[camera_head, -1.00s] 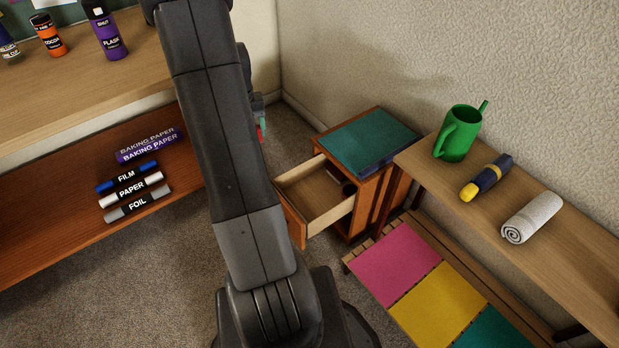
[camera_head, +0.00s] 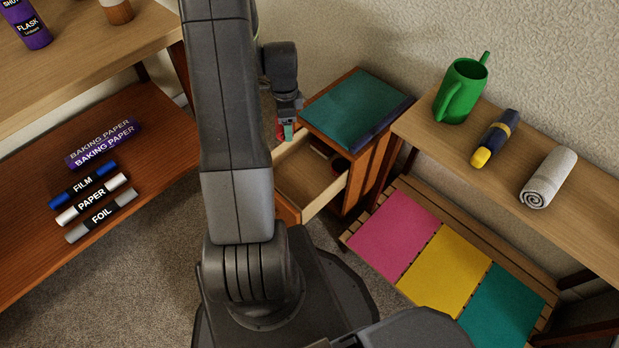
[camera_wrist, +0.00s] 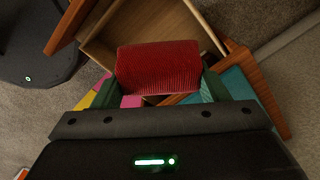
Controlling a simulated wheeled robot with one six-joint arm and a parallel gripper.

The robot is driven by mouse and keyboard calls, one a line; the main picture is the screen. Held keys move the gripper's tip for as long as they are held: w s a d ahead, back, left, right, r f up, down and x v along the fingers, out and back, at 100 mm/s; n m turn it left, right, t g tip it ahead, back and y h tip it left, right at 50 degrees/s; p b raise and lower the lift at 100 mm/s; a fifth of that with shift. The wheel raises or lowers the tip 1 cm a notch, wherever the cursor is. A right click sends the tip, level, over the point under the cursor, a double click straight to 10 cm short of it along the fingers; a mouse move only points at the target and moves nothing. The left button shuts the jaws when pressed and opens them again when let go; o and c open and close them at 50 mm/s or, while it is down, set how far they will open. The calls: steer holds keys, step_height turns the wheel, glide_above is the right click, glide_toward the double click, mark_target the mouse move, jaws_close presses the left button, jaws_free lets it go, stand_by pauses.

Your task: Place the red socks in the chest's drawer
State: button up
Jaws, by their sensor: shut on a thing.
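The red socks (camera_wrist: 158,68) are a ribbed red bundle held between my gripper's fingers (camera_wrist: 158,90) in the wrist view. In the head view my gripper (camera_head: 286,128) is small, by the left side of the chest, with a bit of red at its tip. The chest (camera_head: 375,175) is wooden with a teal top. Its drawer (camera_head: 329,196) is pulled open; it also shows behind the socks in the wrist view (camera_wrist: 102,55). Something dark and reddish lies at the drawer's back, partly hidden. My arm covers part of the drawer's left side.
A bench with pink, yellow and teal pads (camera_head: 440,268) stands right of the chest. A shelf (camera_head: 410,125) above holds a green watering can (camera_head: 460,92), a dark and yellow item (camera_head: 495,138) and a rolled towel (camera_head: 548,178). A shelf with labelled rolls (camera_head: 90,190) is at left.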

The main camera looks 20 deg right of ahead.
mark_target(318, 189)
steer(key=s+d+f+m+b, duration=0.3)
steer(key=s+d+f+m, duration=0.45)
steer(key=m, duration=0.25)
steer(key=f+b, duration=0.1)
steer(key=f, duration=0.4)
steer(key=f+b, duration=0.2)
steer(key=f, duration=0.4)
steer(key=f+b, duration=0.2)
steer(key=f, duration=0.3)
steer(key=shift+s+a+f, duration=0.2)
steer(key=shift+a+f, duration=0.05)
steer(key=shift+a, duration=0.15)
steer(key=shift+f+m+b, duration=0.25)
steer(key=shift+m+b, duration=0.05)
steer(key=shift+b, duration=0.1)
steer(key=o, duration=0.9)
steer(key=shift+r, duration=0.1)
steer(key=shift+o, duration=0.2)
step_height(318, 189, up, 12)
steer(key=p, duration=0.4)
steer(key=shift+r+p, duration=0.15)
steer(key=shift+p, duration=0.2)
